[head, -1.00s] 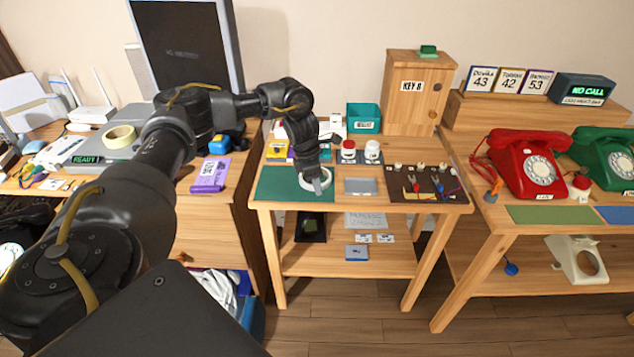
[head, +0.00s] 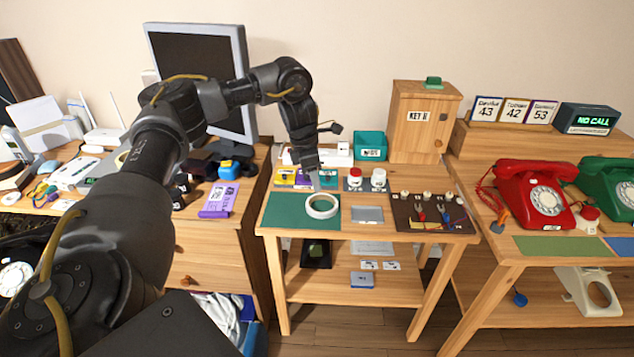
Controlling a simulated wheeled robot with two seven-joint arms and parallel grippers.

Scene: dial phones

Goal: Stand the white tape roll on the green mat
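The white tape roll (head: 322,206) lies flat on the right part of the green mat (head: 283,211), close to the mat's right edge. The mat is on the small wooden table in the middle. My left gripper (head: 317,184) points down just above and behind the roll, and its tips look clear of it. Its fingers are seen nearly edge-on, so their opening does not show. Nothing is visible in it. My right gripper is not in view.
A grey plate (head: 367,214) and a brown board with pegs and wires (head: 428,213) lie to the right. The mat's left part is clear.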

